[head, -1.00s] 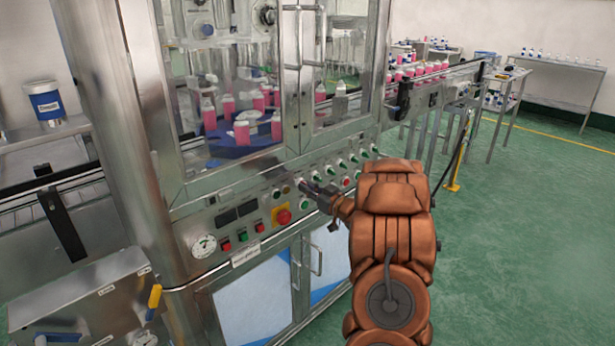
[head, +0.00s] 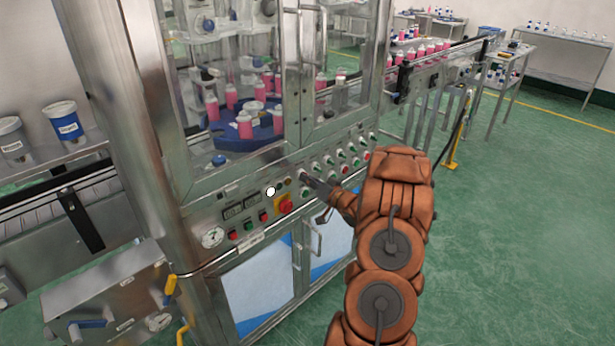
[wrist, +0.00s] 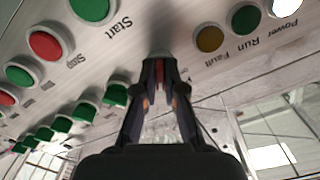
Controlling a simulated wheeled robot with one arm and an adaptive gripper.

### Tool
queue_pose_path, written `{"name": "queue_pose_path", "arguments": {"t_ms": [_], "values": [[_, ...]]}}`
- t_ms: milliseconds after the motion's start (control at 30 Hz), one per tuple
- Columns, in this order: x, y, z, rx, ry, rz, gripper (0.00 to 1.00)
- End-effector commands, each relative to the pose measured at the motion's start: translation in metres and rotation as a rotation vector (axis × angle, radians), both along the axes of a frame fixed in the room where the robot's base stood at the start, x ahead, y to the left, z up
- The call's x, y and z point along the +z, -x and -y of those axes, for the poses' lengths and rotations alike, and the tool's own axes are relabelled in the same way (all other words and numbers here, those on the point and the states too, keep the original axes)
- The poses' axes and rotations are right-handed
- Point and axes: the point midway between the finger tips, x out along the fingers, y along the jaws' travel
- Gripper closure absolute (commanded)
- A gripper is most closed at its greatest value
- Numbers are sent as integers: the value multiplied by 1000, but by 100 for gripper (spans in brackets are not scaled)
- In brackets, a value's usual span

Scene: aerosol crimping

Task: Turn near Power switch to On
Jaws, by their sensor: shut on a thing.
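The near Power switch (wrist: 158,57) is on the sloping control panel of the steel machine. In the head view my gripper (head: 309,180) reaches the panel from the right. The Power lamp (wrist: 286,6) is bright white, and it also shows lit in the head view (head: 270,191). Beside it are a green Run lamp (wrist: 246,19) and a yellow Fault lamp (wrist: 209,38).
A green Start button (wrist: 90,6) and a red button (wrist: 45,45) are close to my fingers. Several green selector knobs (wrist: 115,94) line the panel. A red emergency stop (head: 284,204) is left of my gripper. Green floor (head: 500,230) at right is clear.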

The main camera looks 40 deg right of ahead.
Motion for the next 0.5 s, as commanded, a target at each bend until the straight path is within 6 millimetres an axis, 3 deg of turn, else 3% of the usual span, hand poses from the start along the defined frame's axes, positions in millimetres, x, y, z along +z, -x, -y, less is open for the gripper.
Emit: {"name": "queue_pose_path", "arguments": {"t_ms": [433, 467, 500], "values": [[1, 0, 1, -2, -12, 3, 100], [1, 0, 0, -1, -12, 2, 90], [1, 0, 1, -2, -12, 3, 85]]}}
